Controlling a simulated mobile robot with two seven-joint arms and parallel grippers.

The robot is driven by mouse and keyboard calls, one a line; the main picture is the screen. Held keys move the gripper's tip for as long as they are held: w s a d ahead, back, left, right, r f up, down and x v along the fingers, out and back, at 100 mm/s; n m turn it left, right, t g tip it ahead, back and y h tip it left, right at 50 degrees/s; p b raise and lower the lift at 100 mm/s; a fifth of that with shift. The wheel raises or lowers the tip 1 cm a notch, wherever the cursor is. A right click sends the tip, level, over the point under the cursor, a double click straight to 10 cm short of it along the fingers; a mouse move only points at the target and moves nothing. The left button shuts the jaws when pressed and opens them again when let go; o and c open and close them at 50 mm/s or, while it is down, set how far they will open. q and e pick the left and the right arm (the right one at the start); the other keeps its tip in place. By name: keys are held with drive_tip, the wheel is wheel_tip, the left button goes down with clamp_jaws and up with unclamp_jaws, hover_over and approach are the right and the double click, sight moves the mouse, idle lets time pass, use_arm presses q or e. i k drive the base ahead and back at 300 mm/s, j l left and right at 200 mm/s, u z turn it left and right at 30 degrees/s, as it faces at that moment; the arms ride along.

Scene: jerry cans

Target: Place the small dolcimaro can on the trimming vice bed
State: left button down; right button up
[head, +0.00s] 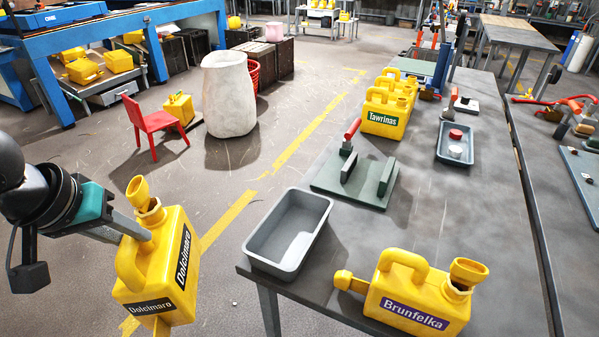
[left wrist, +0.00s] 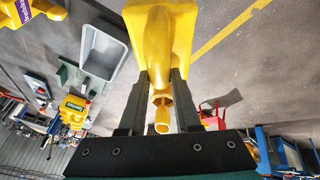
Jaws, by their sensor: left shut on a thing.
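The yellow small Dolcimaro can (head: 160,266) has black name labels and hangs slightly tilted in the air, left of the table's edge. My left gripper (head: 143,230) is shut on its upper part near the neck. In the left wrist view the can (left wrist: 161,38) sits between the two fingers of the gripper (left wrist: 162,78), its spout pointing toward the camera. My right gripper is out of view.
A grey tray (head: 314,207) lies at the table's (head: 438,205) left edge, between can and vice. A Brunfelka can (head: 420,296) stands at the near edge. Tawrinas cans (head: 385,118) stand behind the vice; a blue tray (head: 456,150) lies to its right. A red chair (head: 150,121) stands on the floor.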

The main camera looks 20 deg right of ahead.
sight(366, 178)
drive_tip(key=l+u, duration=0.4)
drive_tip(key=i+l+u, duration=0.1)
drive_tip(key=u, duration=0.3)
drive_tip(key=l+z, duration=0.25)
drive_tip(key=z, duration=0.2)
drive_tip(key=i+l+z, duration=0.1)
drive_tip(key=z, duration=0.8)
drive_tip(key=i+l+z, duration=0.1)
drive_tip(key=z, duration=0.4)
drive_tip(key=i+z, duration=0.1)
drive_tip(key=z, duration=0.8)
drive_tip(key=i+j+u, duration=0.15)
drive_tip(key=u, duration=0.3)
